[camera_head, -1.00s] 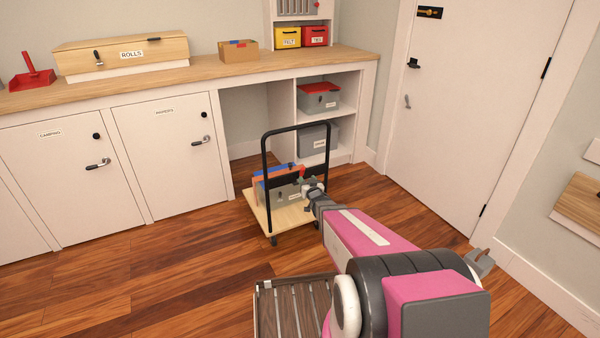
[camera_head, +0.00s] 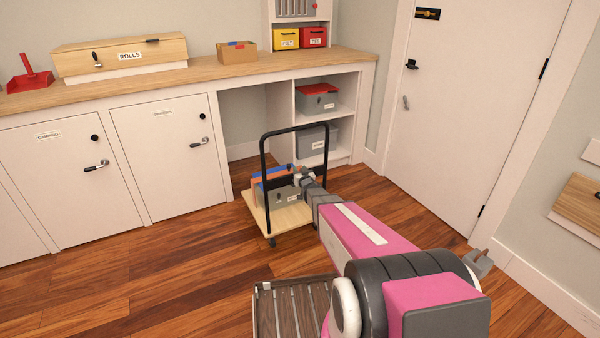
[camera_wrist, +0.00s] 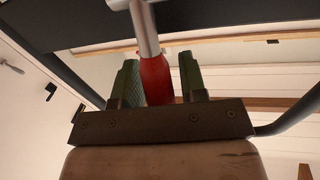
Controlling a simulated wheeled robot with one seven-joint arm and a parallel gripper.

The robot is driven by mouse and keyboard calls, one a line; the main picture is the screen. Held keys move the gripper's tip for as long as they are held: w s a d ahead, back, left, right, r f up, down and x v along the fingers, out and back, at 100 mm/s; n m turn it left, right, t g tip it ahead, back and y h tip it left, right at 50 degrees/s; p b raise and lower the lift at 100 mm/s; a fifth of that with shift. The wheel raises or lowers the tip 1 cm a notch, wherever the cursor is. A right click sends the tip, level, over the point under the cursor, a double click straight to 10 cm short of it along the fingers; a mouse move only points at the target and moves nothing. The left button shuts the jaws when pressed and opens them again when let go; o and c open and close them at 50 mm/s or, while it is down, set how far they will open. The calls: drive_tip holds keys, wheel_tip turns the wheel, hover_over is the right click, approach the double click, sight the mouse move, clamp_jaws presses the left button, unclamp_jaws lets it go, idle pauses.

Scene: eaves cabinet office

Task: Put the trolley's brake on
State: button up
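The trolley has a pale wooden deck (camera_head: 261,216) and a black tube handle (camera_head: 264,160); it stands in front of the open bay under the counter. A grey box (camera_head: 287,196) and orange and blue items ride on it. My gripper (camera_head: 303,175) is at the handle frame, small and partly hidden by its own wrist. In the wrist view, a silver lever with a red grip (camera_wrist: 155,78) lies between the two green fingertips of my gripper (camera_wrist: 160,82). The left finger looks close to the red grip; a narrow gap shows at the right finger. Contact cannot be told.
Closed white cabinets (camera_head: 75,185) stand to the left of the trolley. Shelves with grey boxes (camera_head: 317,98) are behind it. A white door (camera_head: 470,120) is at the right. Wooden floor (camera_head: 180,280) is clear at the front left.

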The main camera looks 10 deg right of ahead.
clamp_jaws()
